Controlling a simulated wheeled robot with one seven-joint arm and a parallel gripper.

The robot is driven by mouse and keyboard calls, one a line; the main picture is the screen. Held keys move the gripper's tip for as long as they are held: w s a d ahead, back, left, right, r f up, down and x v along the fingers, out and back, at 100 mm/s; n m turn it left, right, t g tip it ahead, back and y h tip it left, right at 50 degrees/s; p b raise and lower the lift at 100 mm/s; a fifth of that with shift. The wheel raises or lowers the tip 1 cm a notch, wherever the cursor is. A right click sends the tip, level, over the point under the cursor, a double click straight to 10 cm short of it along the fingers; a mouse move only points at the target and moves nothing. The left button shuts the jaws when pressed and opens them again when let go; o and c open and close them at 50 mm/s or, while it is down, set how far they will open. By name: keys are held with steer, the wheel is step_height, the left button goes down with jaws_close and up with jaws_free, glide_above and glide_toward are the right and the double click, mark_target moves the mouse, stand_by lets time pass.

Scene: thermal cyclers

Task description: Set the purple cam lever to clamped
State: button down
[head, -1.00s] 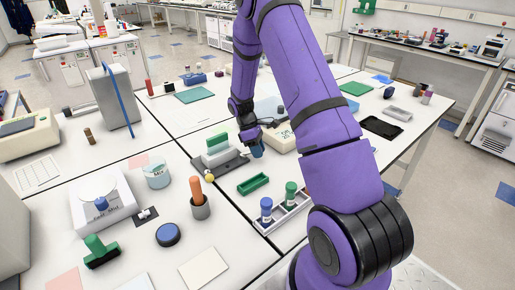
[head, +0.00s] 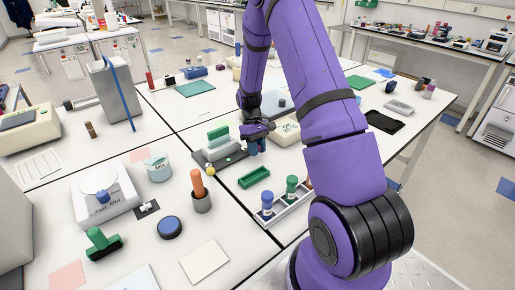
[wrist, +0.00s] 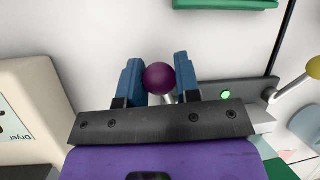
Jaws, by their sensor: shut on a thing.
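The purple cam lever (wrist: 159,78) shows in the wrist view as a round purple ball on a short pale rod. My gripper (wrist: 158,66) has its two blue fingers on either side of this ball and is shut on it. The rod runs down behind the gripper's dark front plate, so its lower end is hidden. The lever's grey base (wrist: 250,88), with a lit green lamp (wrist: 225,95), lies just right of the fingers. In the head view my gripper (head: 257,144) is at the right end of the clamp device (head: 218,151), and the purple ball is hidden there.
A yellow ball lever (wrist: 314,68) stands on the right in the wrist view. A cream dryer (wrist: 35,95) is close on the left. In the head view, a green tray (head: 254,178) and a bottle rack (head: 285,211) stand nearer me.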

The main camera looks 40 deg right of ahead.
steer(key=shift+w, duration=0.1)
steer(key=c, duration=0.8)
jaws_free()
steer(key=v, duration=1.1)
